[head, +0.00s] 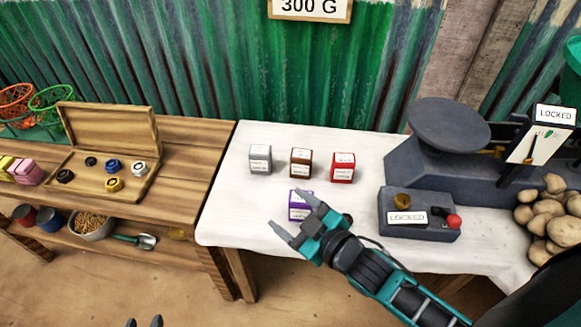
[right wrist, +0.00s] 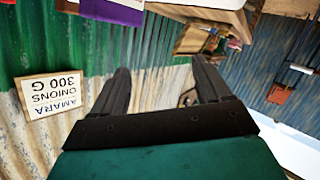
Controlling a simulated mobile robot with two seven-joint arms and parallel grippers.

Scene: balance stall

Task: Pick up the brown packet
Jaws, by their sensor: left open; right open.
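The brown packet (head: 301,163) stands upright on the white-topped table, between a grey packet (head: 260,159) and a red packet (head: 343,167). A purple packet (head: 300,205) stands in front of it, partly covered by my right gripper. My right gripper (head: 287,209) is open and empty, in front of the brown packet and apart from it. In the right wrist view its two fingers (right wrist: 160,85) are spread with nothing between them; the purple packet (right wrist: 112,11) shows at the top edge. My left gripper (head: 143,321) shows only its fingertips at the bottom edge, open and empty, far from the packets.
A dark scale (head: 450,130) and a box labelled LOCKED (head: 420,222) stand to the right of the packets. Potatoes (head: 548,215) lie at the far right. A wooden bench (head: 195,150) with an open box of weights (head: 105,140) adjoins at left. The white table's left part is clear.

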